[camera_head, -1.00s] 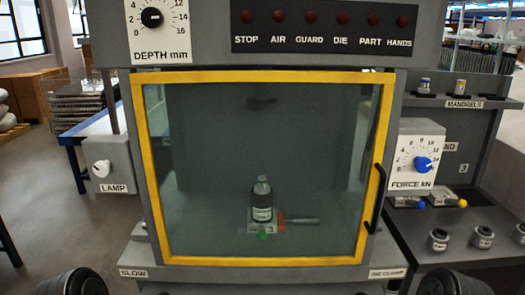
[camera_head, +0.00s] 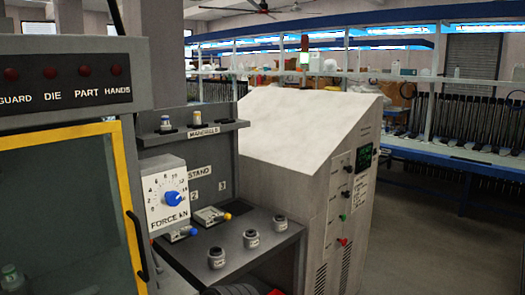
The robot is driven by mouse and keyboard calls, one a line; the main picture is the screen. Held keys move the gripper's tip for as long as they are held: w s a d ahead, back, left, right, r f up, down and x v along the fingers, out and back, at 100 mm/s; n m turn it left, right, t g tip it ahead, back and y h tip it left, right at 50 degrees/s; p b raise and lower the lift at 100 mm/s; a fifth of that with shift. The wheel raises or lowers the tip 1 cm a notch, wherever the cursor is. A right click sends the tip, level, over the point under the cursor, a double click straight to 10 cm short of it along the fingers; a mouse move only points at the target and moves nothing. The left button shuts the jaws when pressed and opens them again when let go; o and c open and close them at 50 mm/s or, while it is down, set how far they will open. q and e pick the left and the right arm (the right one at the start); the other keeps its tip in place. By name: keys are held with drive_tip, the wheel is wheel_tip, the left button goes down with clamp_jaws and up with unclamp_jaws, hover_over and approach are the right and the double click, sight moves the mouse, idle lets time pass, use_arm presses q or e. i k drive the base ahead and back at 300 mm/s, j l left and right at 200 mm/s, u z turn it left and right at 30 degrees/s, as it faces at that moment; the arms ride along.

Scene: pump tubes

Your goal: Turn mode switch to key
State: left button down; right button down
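A pale cabinet with a sloped top (camera_head: 300,120) stands right of the press. Its right-hand face carries a control panel, seen at a steep angle. The panel has a small dark screen with green marks (camera_head: 364,157), two small dark-and-light controls, the upper one (camera_head: 348,169) and the lower one (camera_head: 345,194), a green button (camera_head: 342,217) and a red button (camera_head: 342,241). The labels are too small to read, so I cannot tell which control is the mode switch. Neither gripper shows; a dark part, probably of my arm, shows at the bottom edge.
The press with its yellow-framed door (camera_head: 125,200) and black handle (camera_head: 138,245) fills the left. A grey side bench (camera_head: 250,258) holds several round pots and a FORCE dial (camera_head: 171,197) stands behind it. Open floor (camera_head: 425,235) lies right of the cabinet.

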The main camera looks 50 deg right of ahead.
sight(347, 195)
drive_tip(key=l+z, duration=0.1)
drive_tip(key=z, duration=0.3)
drive_tip(key=l+z, duration=0.15)
drive_tip(key=z, duration=0.2)
drive_tip(key=l+z, duration=0.25)
drive_tip(key=l, duration=0.45)
drive_tip(key=l+z, duration=0.25)
drive_tip(key=l, duration=0.5)
drive_tip(key=i+l+z, duration=0.25)
drive_tip(key=l, duration=1.15)
